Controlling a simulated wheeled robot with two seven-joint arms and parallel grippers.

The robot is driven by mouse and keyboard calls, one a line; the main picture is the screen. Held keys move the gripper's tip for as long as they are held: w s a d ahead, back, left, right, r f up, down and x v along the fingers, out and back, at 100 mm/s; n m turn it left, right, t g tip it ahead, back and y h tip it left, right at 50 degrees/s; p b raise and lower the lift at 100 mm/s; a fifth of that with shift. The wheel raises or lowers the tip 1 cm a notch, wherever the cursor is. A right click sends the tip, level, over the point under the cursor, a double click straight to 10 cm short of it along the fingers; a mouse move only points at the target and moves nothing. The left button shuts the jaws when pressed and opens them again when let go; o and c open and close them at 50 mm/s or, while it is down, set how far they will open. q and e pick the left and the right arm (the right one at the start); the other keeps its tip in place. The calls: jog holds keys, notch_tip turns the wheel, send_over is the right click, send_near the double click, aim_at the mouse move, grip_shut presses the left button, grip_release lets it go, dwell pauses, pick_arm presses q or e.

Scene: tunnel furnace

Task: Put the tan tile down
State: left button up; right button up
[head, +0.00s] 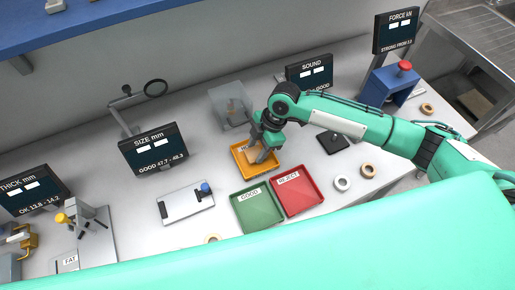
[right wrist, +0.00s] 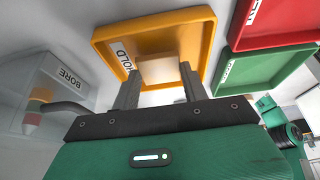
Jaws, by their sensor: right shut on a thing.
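The tan tile (right wrist: 160,70) is between the two fingers of my right gripper (right wrist: 160,80), which is shut on it. In the head view my right gripper (head: 259,153) points down into the orange tray (head: 240,160) labelled HOLD, and the tile (head: 254,156) shows partly beside the fingers. The tile is inside the outline of this tray, which also shows in the right wrist view (right wrist: 103,40). I cannot tell if the tile touches the tray floor. My left gripper is not in view.
A green GOOD tray (head: 262,211) and a red REJECT tray (head: 300,196) stand just in front. Several rings, including a white one (head: 342,184), lie at right. Size gauge (head: 187,205) stands left.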

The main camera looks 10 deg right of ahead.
jog(key=shift+f, duration=0.8)
jog(key=o, duration=1)
jog(key=shift+f, duration=0.1)
jog(key=b+v, duration=0.3)
jog(key=v, duration=0.9)
jog(key=shift+r, duration=0.25)
